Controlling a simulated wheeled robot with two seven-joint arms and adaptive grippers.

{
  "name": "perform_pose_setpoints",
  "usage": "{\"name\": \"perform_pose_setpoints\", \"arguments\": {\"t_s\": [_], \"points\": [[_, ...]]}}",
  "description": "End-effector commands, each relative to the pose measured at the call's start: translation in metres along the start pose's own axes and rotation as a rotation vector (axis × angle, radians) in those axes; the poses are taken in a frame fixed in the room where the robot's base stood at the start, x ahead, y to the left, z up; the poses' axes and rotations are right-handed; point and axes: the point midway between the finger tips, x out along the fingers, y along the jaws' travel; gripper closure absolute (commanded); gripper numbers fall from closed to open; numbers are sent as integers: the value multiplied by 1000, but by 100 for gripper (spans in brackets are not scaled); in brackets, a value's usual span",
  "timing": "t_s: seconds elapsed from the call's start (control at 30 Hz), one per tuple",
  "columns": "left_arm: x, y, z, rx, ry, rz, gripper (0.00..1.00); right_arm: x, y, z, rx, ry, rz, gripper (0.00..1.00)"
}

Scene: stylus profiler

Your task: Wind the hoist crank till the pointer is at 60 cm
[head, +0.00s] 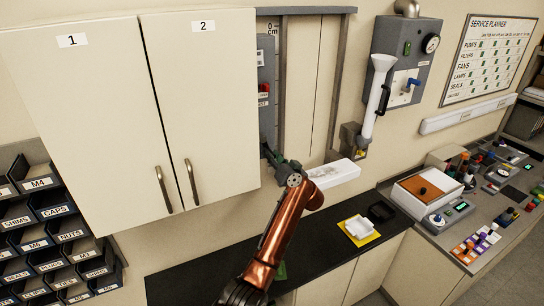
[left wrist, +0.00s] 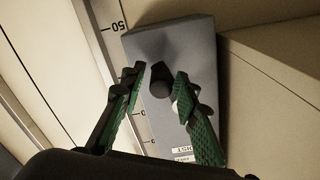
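The hoist's grey housing (head: 264,65) is on the wall right of the cabinet, partly hidden by it. In the left wrist view the housing (left wrist: 190,45) carries a dark knob, apparently the crank handle (left wrist: 160,76), and a partly cut-off label. I cannot make out the pointer. My left gripper (head: 272,156) is at the housing's lower end. Its green-padded fingers (left wrist: 158,88) are apart on either side of the knob, with no clear contact. My right gripper is out of view.
A cream cabinet (head: 110,110) with doors 1 and 2 stands close left of the hoist. A white block (head: 334,175) is just right of my left gripper. A dark counter (head: 220,262) lies below, with a yellow sheet (head: 361,238). A cluttered bench (head: 425,222) is at right.

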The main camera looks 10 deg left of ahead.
Motion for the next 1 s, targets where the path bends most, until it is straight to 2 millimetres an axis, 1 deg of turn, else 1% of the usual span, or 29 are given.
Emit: {"name": "perform_pose_setpoints", "arguments": {"t_s": [0.3,0.37,0.47,0.57,0.8,0.9,1.0], "points": [[0,0,1,0,-2,0,66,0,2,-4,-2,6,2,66],[-3,1,1,-1,-2,1,66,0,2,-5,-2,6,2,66],[-12,2,1,-1,-2,2,66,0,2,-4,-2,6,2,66],[-28,2,2,-3,-2,4,66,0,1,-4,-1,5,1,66],[-78,2,1,-2,-2,3,66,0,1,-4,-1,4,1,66],[-96,1,1,-2,-3,3,66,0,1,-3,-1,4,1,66],[-108,1,1,-1,-2,2,66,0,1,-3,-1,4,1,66]]}}
